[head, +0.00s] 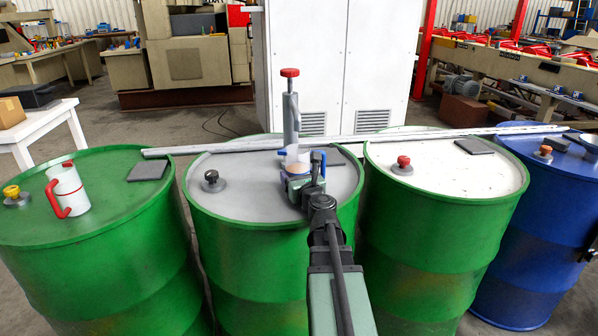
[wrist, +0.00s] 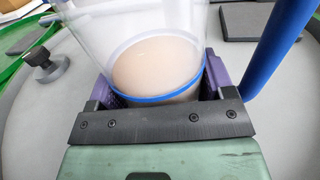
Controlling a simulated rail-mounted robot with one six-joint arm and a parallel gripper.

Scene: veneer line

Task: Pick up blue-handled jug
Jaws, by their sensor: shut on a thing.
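The blue-handled jug (head: 294,157) is over the second green drum's grey top, in front of a hand pump. It is clear-walled with pale beige contents and a blue band. In the wrist view the jug (wrist: 150,60) fills the space between the purple finger pads, with its blue handle (wrist: 276,45) to the right, outside the fingers. My gripper (head: 298,182) is shut around the jug's lower body; it also shows in the wrist view (wrist: 158,92). The jug's base is hidden, so I cannot tell whether it touches the drum top.
The hand pump (head: 291,120) with a red knob stands close behind the jug. A black-capped bung (head: 212,181) is left of it. A red-handled jug (head: 68,190) stands on the left green drum (head: 105,215). A long rail (head: 345,139) crosses behind. A white-topped drum (head: 450,175) is right.

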